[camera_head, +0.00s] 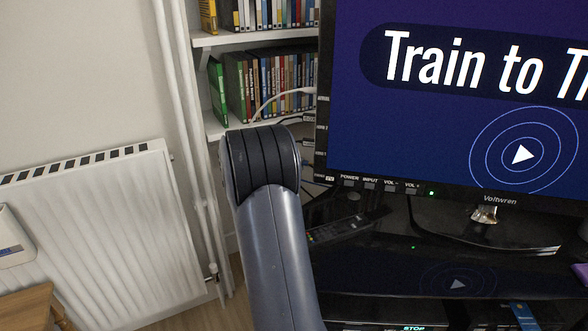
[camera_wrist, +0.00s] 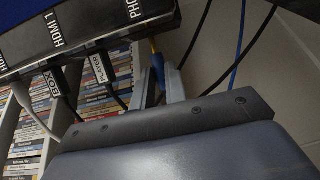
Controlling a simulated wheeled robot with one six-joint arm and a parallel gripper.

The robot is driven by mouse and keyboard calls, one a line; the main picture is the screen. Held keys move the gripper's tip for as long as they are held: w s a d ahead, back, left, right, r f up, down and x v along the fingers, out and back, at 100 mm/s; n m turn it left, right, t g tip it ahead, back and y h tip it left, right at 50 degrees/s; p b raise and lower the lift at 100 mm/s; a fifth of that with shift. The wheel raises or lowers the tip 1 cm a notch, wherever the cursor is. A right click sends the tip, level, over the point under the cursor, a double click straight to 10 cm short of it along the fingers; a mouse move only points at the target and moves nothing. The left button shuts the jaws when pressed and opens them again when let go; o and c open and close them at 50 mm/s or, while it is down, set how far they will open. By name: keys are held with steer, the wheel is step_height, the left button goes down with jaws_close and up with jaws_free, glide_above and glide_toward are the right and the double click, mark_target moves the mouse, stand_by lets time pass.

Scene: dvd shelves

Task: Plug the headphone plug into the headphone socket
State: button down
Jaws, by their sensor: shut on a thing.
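In the wrist view, the headphone plug (camera_wrist: 158,66) is a small blue body with a gold-coloured tip pointing up. My gripper (camera_wrist: 157,78) is shut on it, with a grey finger on either side. The black side panel of the television (camera_wrist: 95,35) is just above, with white "HDMI 1" and a partly cut-off "PHO" label. The gold tip is close to the panel's lower edge, below "PHO". The socket opening is hidden, and I cannot tell whether the tip touches or enters it. In the head view, my arm hides the gripper and plug.
Cables tagged "BOX" (camera_wrist: 56,82) and "PLAYER" (camera_wrist: 103,70) hang from the panel left of my gripper. A blue cable (camera_wrist: 238,50) and dark cables run at the right. Shelves of cases (camera_head: 270,85) stand behind the television screen (camera_head: 450,90); a radiator (camera_head: 90,240) is at left.

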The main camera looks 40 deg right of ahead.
steer(key=shift+s+d+b, duration=0.3)
steer(key=shift+s+b, duration=0.15)
steer(key=shift+s, duration=0.1)
steer(key=shift+s+d+b, duration=0.3)
steer(key=shift+s+b, duration=0.15)
steer(key=shift+s, duration=0.05)
steer(key=c, duration=1.3)
jaws_free()
steer(key=shift+c, duration=0.2)
steer(key=s+a+p, duration=0.1)
steer(key=a+p, duration=0.1)
steer(key=a, duration=0.8)
steer(key=shift+s+a+p, duration=0.3)
steer(key=shift+a, duration=0.05)
steer(key=w+d+b, duration=0.1)
steer(key=w+d, duration=0.1)
steer(key=d, duration=0.8)
steer(key=shift+w+d+b, duration=0.15)
steer(key=shift+w+b, duration=0.05)
steer(key=shift+b, duration=0.2)
